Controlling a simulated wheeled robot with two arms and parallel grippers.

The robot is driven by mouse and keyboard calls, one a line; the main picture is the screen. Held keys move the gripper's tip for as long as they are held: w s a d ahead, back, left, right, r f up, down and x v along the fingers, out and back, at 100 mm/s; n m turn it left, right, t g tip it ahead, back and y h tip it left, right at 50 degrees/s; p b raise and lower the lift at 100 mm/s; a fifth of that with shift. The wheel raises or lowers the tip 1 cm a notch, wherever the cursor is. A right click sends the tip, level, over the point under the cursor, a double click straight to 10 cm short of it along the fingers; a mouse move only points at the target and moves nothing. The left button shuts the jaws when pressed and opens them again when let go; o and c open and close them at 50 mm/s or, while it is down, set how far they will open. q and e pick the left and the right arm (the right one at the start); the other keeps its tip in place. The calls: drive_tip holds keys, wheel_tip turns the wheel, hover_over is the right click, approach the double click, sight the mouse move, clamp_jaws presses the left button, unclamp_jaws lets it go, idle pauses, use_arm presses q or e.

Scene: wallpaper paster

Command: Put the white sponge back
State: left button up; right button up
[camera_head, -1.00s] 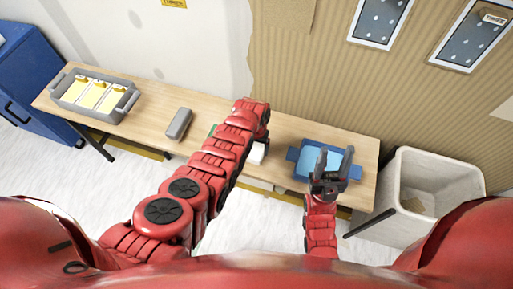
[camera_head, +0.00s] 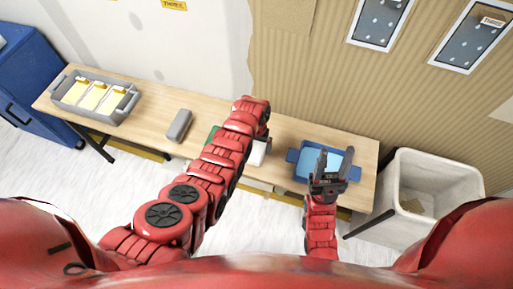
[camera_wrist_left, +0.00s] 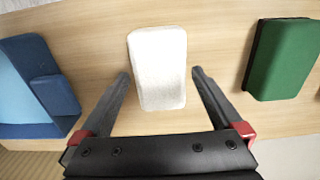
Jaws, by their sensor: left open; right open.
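The white sponge (camera_wrist_left: 157,50) lies flat on the wooden table. In the left wrist view it sits between the spread fingers of my left gripper (camera_wrist_left: 160,74), which is open. In the head view only part of the sponge (camera_head: 258,153) shows beside my left arm, which hides most of that gripper. A green sponge-like block (camera_wrist_left: 285,60) lies to its right in the wrist view. My right gripper (camera_head: 329,165) is open and empty, at the front of the blue tray (camera_head: 296,156).
The blue tray (camera_wrist_left: 60,95) holds light blue liquid or lining. A grey block (camera_head: 180,125) lies left of my left arm. A grey tray (camera_head: 72,106) with yellow contents stands at the table's left end. A white bin (camera_head: 436,178) stands on the right. The wall is behind.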

sight(256, 149)
use_arm(q)
wheel_tip(256, 149, up, 10)
drive_tip(key=b, duration=0.1)
idle(0.4)
